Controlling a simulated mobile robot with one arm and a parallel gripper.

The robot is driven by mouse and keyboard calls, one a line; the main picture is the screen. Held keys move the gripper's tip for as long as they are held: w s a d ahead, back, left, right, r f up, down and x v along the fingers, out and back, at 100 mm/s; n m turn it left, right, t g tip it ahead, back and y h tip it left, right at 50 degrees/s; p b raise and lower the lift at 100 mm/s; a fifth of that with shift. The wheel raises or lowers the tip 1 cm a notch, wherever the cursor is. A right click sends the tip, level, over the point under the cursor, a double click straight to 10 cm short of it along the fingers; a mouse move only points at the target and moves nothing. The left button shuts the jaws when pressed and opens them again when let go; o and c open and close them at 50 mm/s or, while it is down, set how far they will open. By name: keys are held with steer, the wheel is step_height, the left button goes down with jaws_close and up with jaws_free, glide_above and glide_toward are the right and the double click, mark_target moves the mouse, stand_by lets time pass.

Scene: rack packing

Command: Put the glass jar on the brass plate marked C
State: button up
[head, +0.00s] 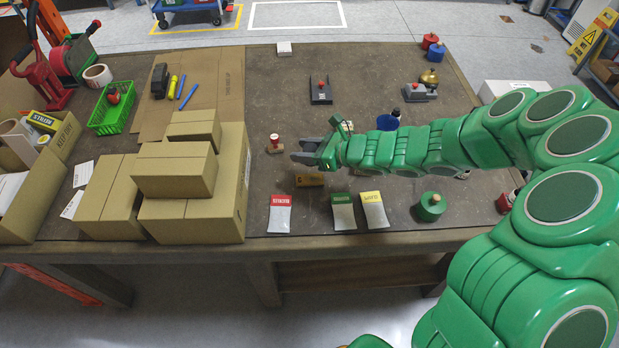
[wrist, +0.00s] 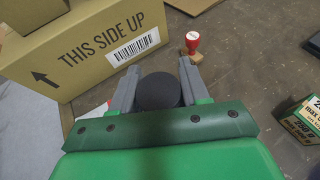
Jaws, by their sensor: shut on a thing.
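My gripper (head: 303,151) reaches in from the right over the table, just right of the cardboard boxes. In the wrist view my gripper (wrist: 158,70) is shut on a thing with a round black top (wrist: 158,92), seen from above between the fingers. It fits a lid of the glass jar, but no glass shows. In the head view I cannot make out the held thing at the fingers. The brass plate (head: 314,180), with a dark letter that looks like C, lies just below the gripper in the picture. It is hidden in the wrist view.
A red-topped stamp (head: 275,143) stands left of the gripper; it also shows in the wrist view (wrist: 192,46). Stacked cardboard boxes (head: 175,168) stand close on the left. Red (head: 280,213), green (head: 343,211) and yellow (head: 375,209) labelled packets lie nearer the front edge.

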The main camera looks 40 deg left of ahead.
mark_target(305, 177)
steer(key=shift+a+f, duration=0.1)
steer(key=shift+f, duration=3.9)
steer(key=shift+f, duration=0.2)
steer(key=o, duration=1.1)
steer(key=shift+o, duration=0.2)
steer(key=shift+r, duration=0.1)
steer(key=shift+r, duration=0.1)
steer(key=shift+v, duration=6)
steer(key=shift+s, duration=0.1)
